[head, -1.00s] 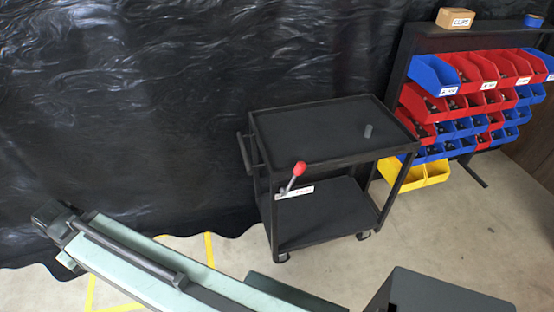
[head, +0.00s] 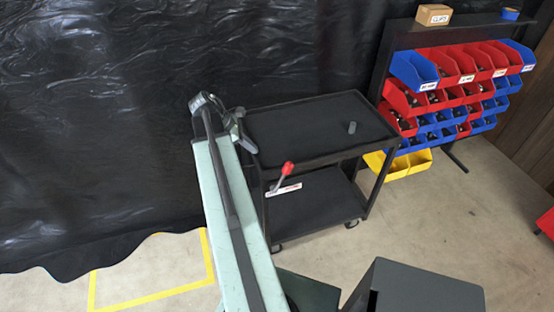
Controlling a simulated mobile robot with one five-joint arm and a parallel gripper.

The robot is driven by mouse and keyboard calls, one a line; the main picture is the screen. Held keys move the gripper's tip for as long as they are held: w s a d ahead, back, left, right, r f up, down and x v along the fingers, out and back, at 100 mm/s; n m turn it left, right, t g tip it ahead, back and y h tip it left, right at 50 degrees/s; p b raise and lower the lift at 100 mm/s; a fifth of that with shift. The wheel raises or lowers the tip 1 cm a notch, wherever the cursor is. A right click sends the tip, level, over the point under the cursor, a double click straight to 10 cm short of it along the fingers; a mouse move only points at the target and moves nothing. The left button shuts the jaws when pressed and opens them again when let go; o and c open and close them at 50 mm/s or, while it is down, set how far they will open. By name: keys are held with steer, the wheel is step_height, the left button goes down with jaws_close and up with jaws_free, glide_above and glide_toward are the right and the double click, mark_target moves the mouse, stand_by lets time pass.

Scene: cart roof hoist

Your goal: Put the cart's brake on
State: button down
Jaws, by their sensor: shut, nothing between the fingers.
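The black cart (head: 325,156) stands in front of the dark plastic sheeting. Its brake lever (head: 279,178), a thin grey rod with a red knob, rises from the cart's near left side and leans up to the right. A white label plate (head: 287,189) sits at the lever's base. My gripper (head: 249,146) is shut and empty, small in view, at the cart's left end by the top tray's corner. It is up and left of the red knob, apart from it. My arm hides part of the cart's left end and handle.
A small grey cylinder (head: 352,128) stands on the cart's top. A rack of red and blue bins (head: 450,95) and yellow bins (head: 409,163) stand to the right. Yellow tape (head: 150,296) marks the floor at left. Open floor lies right of the cart.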

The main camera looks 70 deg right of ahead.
mark_target(300, 164)
steer(key=s+r+b+x, duration=0.1)
steer(key=b+x, duration=0.9)
steer(key=x, duration=0.3)
steer(key=shift+s+d, duration=0.4)
steer(key=shift+d, duration=0.1)
steer(key=shift+f, duration=0.1)
steer(key=shift+s+d+f+t+y+b, duration=0.1)
steer(key=shift+s+d+f+t+y, duration=0.5)
steer(key=shift+s+d, duration=0.55)
steer(key=shift+s+d+f+t+y+b, duration=0.15)
steer(key=shift+s+d+f+t+y, duration=0.25)
steer(key=shift+s+d+f+t, duration=0.7)
steer(key=shift+s+d+f+t+y+b, duration=0.15)
steer(key=shift+s+d+f+y, duration=0.55)
steer(key=shift+s, duration=0.8)
steer(key=shift+s+d+r+h, duration=0.1)
steer(key=shift+r+h, duration=0.05)
steer(key=shift+h, duration=0.15)
